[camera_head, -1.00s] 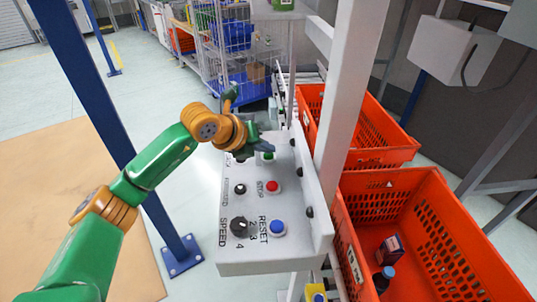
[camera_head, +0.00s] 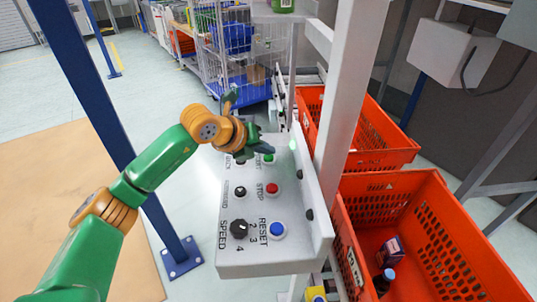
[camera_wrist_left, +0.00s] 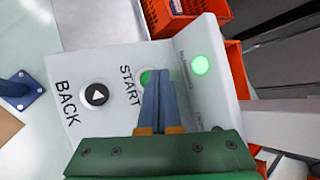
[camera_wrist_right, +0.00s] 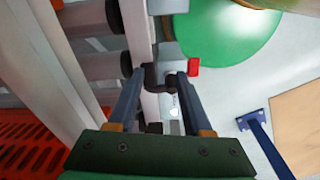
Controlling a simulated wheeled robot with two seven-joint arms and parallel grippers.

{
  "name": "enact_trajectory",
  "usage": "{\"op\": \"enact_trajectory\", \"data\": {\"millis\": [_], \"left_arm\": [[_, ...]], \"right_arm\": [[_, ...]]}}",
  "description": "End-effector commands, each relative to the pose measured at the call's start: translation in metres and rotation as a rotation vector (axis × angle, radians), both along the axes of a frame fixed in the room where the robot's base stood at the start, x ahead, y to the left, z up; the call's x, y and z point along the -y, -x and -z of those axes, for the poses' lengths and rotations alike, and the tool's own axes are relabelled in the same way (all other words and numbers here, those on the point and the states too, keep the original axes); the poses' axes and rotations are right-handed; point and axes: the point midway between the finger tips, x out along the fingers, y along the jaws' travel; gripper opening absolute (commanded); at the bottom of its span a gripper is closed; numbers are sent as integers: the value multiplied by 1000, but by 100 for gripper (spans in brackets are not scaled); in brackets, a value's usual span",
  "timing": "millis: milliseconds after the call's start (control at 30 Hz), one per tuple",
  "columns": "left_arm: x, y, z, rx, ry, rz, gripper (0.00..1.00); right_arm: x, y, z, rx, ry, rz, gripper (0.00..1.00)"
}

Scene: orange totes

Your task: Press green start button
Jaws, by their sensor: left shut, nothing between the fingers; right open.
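The green start button (camera_wrist_left: 146,77) sits beside the word START on the light grey control box (camera_wrist_left: 110,50). In the left wrist view it is partly hidden behind the fingers of my left gripper (camera_wrist_left: 160,75). These fingers are shut with nothing between them, and their tips lie over the button; I cannot tell whether they touch it. In the head view my left gripper (camera_head: 268,149) is at the far end of the box, and a bit of the green button (camera_head: 268,158) shows just below it. My right gripper (camera_wrist_right: 157,80) is open and empty in the right wrist view.
A green light (camera_wrist_left: 200,65) glows on the box's raised side. The red stop button (camera_head: 272,189), blue reset button (camera_head: 277,230) and black speed knob (camera_head: 239,229) are nearer. A white post (camera_head: 345,90) and an orange tote (camera_head: 425,195) stand to the right.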

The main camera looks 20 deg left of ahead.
Motion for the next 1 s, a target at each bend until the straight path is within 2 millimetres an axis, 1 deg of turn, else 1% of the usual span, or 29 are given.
{"op": "enact_trajectory", "data": {"millis": [33,100,467,567,900,1000], "left_arm": [[0,0,-6,1,1,0,0],[0,0,-10,1,1,0,0],[0,0,-12,1,1,0,0],[0,0,-19,3,1,0,0],[0,-1,-55,2,1,-1,0],[0,0,-61,2,1,-1,0]], "right_arm": [[0,0,-5,0,0,0,50],[0,0,-7,0,0,0,50],[0,0,-8,0,0,0,50],[0,0,-14,0,0,0,50],[0,0,-41,0,0,0,50],[0,0,-45,0,1,0,50]]}}
